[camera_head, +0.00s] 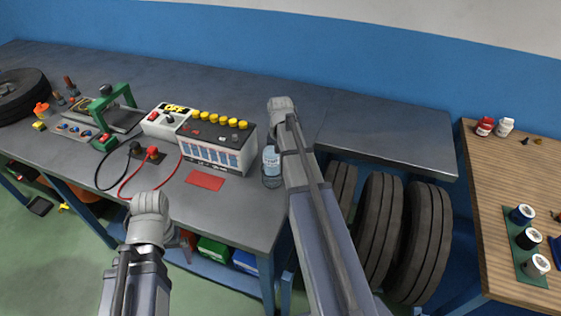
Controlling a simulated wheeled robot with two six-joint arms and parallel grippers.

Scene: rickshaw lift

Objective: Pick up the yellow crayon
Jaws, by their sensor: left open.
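I cannot make out a yellow crayon for certain in the head view. A small yellow piece (39,126) lies at the left end of the grey workbench (235,205), too small to identify. My left gripper (182,241) shows only partly, dark, behind my left arm near the bench's front edge. It is open, and I see nothing in it. My right arm reaches up across the middle of the view, but its gripper does not show.
A battery with yellow caps (215,140), a clear bottle (271,165), a red cloth (205,180) and red and black cables stand or lie on the bench. Several tyres (378,230) stand under its right part. A wooden table (505,210) with jars is at right.

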